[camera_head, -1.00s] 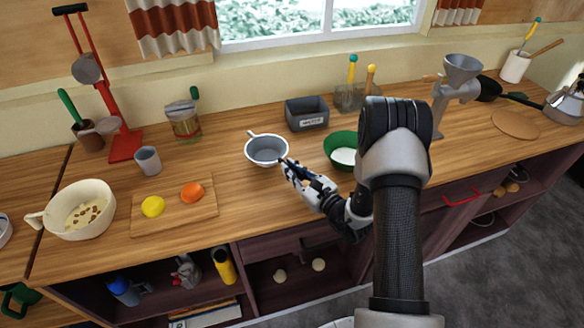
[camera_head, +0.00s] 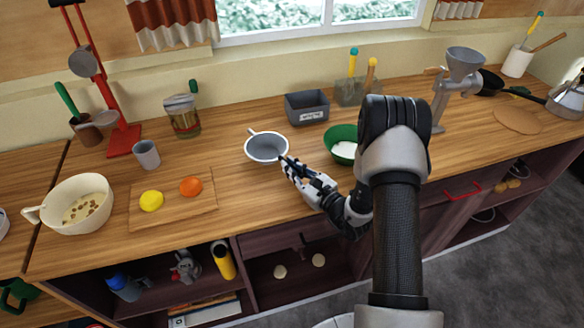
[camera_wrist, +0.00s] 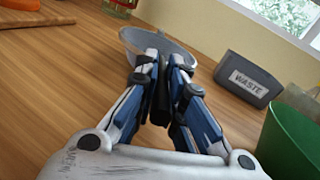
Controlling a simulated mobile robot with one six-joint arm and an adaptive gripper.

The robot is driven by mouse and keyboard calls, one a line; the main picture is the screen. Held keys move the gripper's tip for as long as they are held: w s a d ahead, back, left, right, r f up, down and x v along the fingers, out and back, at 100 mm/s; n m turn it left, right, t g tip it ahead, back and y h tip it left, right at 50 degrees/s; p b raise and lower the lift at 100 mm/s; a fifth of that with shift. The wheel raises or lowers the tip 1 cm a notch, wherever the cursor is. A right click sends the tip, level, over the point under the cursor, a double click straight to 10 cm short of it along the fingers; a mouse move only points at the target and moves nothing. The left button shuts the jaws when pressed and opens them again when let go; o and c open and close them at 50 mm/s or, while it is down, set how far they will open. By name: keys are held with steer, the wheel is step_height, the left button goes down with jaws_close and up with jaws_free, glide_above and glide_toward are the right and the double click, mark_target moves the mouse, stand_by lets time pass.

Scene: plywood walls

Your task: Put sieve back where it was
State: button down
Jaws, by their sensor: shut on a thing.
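The grey sieve (camera_head: 266,148) is over the middle of the wooden counter, its bowl facing up. It also shows in the wrist view (camera_wrist: 135,38), beyond my fingers. My gripper (camera_head: 286,163) is at the sieve's near right side and is shut on its handle (camera_wrist: 161,95), a dark bar between the fingers. Whether the sieve touches the counter or hangs just above it, I cannot tell.
A green bowl (camera_head: 345,152) with white contents is just right of my gripper. A dark WASTE bin (camera_head: 307,107) stands behind. A cutting board (camera_head: 196,208) with a lemon and an orange fruit lies left. A red stand (camera_head: 122,138) is at the back left.

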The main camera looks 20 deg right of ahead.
steer(key=shift+s+f+b, duration=0.1)
steer(key=shift+f+b, duration=0.2)
steer(key=shift+f, duration=0.1)
